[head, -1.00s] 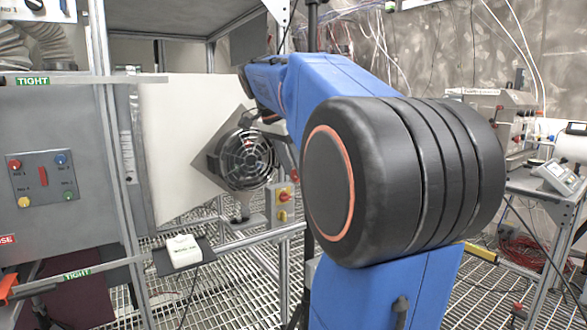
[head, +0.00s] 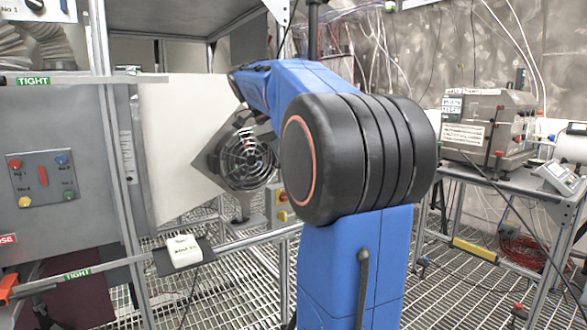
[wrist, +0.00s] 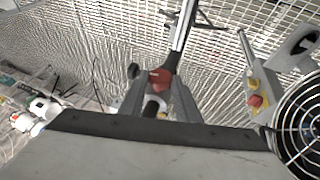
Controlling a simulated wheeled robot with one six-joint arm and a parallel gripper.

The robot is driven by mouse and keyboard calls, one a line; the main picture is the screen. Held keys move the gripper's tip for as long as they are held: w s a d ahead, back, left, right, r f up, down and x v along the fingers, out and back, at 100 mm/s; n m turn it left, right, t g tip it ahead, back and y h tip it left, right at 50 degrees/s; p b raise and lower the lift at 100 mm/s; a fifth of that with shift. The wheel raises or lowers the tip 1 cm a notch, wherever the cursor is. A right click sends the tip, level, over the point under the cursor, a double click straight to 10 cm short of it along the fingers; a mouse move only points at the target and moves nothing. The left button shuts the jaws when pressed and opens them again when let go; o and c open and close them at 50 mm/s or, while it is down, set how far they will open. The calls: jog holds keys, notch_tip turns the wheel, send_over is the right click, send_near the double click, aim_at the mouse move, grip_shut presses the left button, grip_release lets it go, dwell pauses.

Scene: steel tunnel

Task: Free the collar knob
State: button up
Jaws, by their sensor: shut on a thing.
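In the wrist view, a red knob (wrist: 160,76) sits at a dark collar (wrist: 173,60) on a pale metal post (wrist: 184,28). My gripper (wrist: 158,92) has its two dark grey fingers on either side of the knob, shut on it. A short black cylindrical part (wrist: 153,106) shows between the fingers, just below the knob. In the head view, my blue arm with its black joint hides the gripper and the knob.
A caged fan (head: 245,160) stands close by; its guard also shows at the right of the wrist view (wrist: 302,128). A yellow box with a red button (wrist: 255,98) is near the post. A white box (head: 184,251) rests on a small shelf. Mesh flooring lies below.

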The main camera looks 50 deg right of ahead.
jog(key=shift+w+d+f+n+g+y, duration=0.1)
jog(key=shift+w+n+g+y, duration=0.1)
jog(key=shift+g, duration=0.45)
jog(key=shift+w+n+g+y, duration=0.1)
jog(key=shift+w+g, duration=0.05)
jog(key=shift+g, duration=0.5)
jog(key=o, duration=1)
jog(key=shift+o, duration=0.2)
